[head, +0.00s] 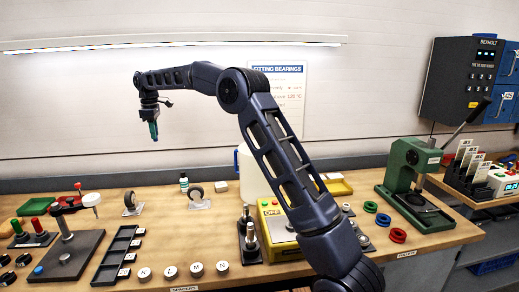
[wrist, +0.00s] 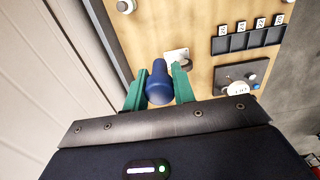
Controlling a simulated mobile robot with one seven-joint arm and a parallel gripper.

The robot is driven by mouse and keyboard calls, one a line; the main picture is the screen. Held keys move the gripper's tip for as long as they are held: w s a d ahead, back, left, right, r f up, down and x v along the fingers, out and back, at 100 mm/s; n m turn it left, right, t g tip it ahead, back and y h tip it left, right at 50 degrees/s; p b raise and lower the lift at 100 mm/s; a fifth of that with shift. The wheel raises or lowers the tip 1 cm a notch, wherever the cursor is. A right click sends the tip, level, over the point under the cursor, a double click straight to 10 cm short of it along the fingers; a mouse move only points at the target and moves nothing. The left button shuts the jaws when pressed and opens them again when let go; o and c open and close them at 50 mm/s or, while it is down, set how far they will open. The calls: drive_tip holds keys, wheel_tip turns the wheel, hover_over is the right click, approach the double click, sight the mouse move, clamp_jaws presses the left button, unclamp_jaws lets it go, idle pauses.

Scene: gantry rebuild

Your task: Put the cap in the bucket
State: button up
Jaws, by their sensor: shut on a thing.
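My gripper (head: 154,131) is raised above the left part of the bench, in front of the wall. In the wrist view its green fingers (wrist: 158,88) are closed on a dark blue rounded piece (wrist: 159,84), which I take to be the cap. The piece has a narrow neck and a wider end, and is clear of the bench. In the head view it is too small to make out. A white container (head: 248,176), possibly the bucket, stands at the back middle of the bench, to the right of my gripper. My arm partly hides it, and its opening cannot be seen.
A black slotted tray (head: 113,260), a gauge stand (head: 68,250) and a green press (head: 411,180) also occupy the bench. Bare wood lies around the casters.

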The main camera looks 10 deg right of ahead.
drive_tip(key=shift+r, duration=0.65)
drive_tip(key=w+d, duration=0.2)
drive_tip(key=d, duration=1)
drive_tip(key=w+d, duration=0.2)
drive_tip(key=d, duration=0.9)
drive_tip(key=s+d, duration=0.2)
drive_tip(key=d, duration=0.8)
drive_tip(key=s+d, duration=0.2)
drive_tip(key=d, duration=0.8)
wheel_tip(320, 180, down, 31)
drive_tip(key=shift+f, duration=0.15)
drive_tip(key=shift+f, duration=0.15)
drive_tip(key=o, duration=1)
drive_tip(key=shift+c, duration=0.2)
